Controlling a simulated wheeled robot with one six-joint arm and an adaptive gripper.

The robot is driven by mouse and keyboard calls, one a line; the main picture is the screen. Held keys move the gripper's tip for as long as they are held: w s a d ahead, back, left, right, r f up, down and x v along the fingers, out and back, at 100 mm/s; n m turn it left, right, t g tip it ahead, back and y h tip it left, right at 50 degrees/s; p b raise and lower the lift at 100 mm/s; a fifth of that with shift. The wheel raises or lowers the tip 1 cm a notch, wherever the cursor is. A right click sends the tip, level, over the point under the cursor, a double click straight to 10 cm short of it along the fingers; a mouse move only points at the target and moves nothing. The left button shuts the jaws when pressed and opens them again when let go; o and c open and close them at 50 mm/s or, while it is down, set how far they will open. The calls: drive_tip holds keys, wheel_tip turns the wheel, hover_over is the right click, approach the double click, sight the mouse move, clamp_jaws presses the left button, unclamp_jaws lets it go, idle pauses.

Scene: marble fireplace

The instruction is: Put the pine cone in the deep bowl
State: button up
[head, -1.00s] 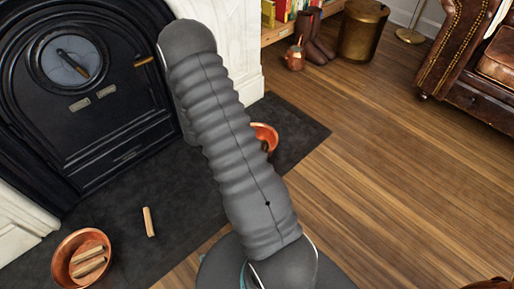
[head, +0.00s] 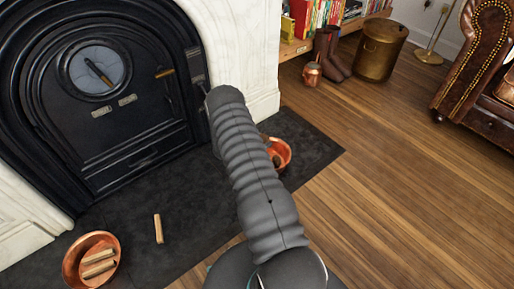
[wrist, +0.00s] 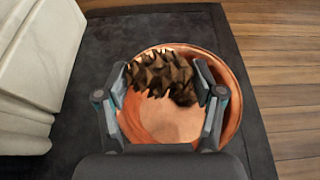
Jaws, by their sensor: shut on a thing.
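My gripper (wrist: 161,78) is shut on the brown, scaly pine cone (wrist: 165,72), with a finger on either side of it. The cone is over the far part of a round copper bowl (wrist: 235,95) and overlaps its far rim in the wrist view. I cannot tell how high above the bowl's bottom the cone hangs. In the head view this copper bowl (head: 286,150) shows just right of my arm, partly hidden by it. My gripper is hidden behind my arm there.
A second copper bowl (head: 72,268) with several wood sticks stands at lower left, with a loose stick (head: 158,228) on the dark hearth (head: 190,195). The black stove door (head: 120,110) and white marble surround (head: 240,50) stand behind. The wooden floor (head: 400,180) at right is clear.

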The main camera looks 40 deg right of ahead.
drive_tip(key=w+a+f, duration=0.1)
drive_tip(key=w+f, duration=0.2)
drive_tip(key=f, duration=0.3)
drive_tip(key=shift+w, duration=0.15)
drive_tip(key=shift+f+b, duration=0.7)
drive_tip(key=shift+b, duration=0.4)
drive_tip(key=o, duration=0.8)
drive_tip(key=shift+f, duration=0.1)
drive_tip(key=shift+o, duration=0.2)
